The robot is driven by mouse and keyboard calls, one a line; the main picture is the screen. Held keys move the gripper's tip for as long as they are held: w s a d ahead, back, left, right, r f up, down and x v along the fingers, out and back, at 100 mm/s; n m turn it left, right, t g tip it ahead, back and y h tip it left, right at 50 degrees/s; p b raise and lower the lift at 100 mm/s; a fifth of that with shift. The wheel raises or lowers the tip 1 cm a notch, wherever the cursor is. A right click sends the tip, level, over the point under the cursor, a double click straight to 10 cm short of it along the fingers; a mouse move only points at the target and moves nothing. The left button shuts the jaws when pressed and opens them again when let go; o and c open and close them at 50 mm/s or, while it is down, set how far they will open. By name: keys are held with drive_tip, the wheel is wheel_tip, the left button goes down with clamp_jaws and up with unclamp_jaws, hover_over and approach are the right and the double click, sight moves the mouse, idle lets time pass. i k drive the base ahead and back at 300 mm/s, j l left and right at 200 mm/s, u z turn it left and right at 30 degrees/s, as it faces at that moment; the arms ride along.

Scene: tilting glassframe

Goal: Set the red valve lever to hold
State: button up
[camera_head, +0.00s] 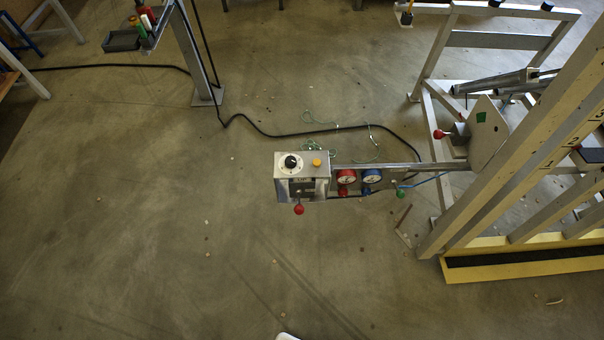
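A grey control box (302,171) sits at the end of a horizontal metal arm in the middle of the view. A lever with a red ball knob (299,210) sticks out from its front, pointing toward the bottom of the picture. A second red ball knob (438,134) is on a small block on the metal frame at right. I cannot tell for certain which is the valve lever, and no position marks are readable at either.
The box has a black dial (290,162) and a yellow button (317,162). The large tilted frame (540,135) fills the right. A black cable (290,134) crosses the floor. Floor at left and front is clear.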

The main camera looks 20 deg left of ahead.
sight(299, 209)
drive_tip(key=u, duration=0.85)
